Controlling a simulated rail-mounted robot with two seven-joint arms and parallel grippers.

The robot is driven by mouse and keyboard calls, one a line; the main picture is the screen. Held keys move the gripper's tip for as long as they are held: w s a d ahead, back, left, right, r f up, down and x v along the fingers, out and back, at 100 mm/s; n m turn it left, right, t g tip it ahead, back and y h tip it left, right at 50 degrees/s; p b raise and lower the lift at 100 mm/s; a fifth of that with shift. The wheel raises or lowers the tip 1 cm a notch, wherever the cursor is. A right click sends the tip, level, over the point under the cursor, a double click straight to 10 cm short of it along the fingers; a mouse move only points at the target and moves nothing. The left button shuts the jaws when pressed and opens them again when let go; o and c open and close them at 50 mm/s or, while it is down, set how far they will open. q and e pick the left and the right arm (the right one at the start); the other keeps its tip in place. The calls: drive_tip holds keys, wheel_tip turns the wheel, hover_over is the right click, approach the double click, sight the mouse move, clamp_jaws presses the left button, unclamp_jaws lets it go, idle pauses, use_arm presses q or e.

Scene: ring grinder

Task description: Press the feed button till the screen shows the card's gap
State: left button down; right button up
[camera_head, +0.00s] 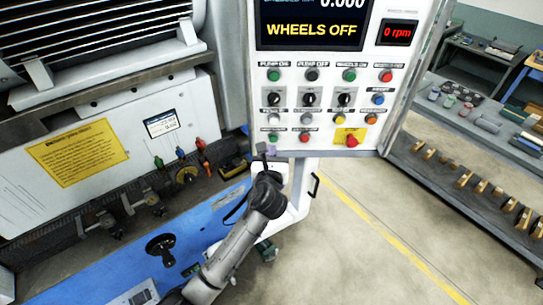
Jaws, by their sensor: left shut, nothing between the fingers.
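The control panel (322,112) faces me with several rows of buttons and knobs. Its screen (312,12) reads "WHEELS OFF" in yellow, with a number ending in .000 cut by the top edge. The button labels are too small to read surely, so I cannot tell which one is feed. My left gripper (263,149) is shut and empty at the panel's lower left corner, just below a green button (273,137); I cannot tell whether it touches the panel. My right gripper is not in view.
A red emergency stop (351,141) on yellow sits at the panel's lower right. A red display (397,33) reads "0 rpm". A yellow notice (78,152) is on the machine. A bench (490,215) with parts stands right; the floor between is clear.

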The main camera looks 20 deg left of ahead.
use_arm(q)
drive_tip(key=shift+s+d, duration=0.15)
drive_tip(key=shift+s, duration=0.3)
idle(0.9)
idle(0.7)
idle(0.7)
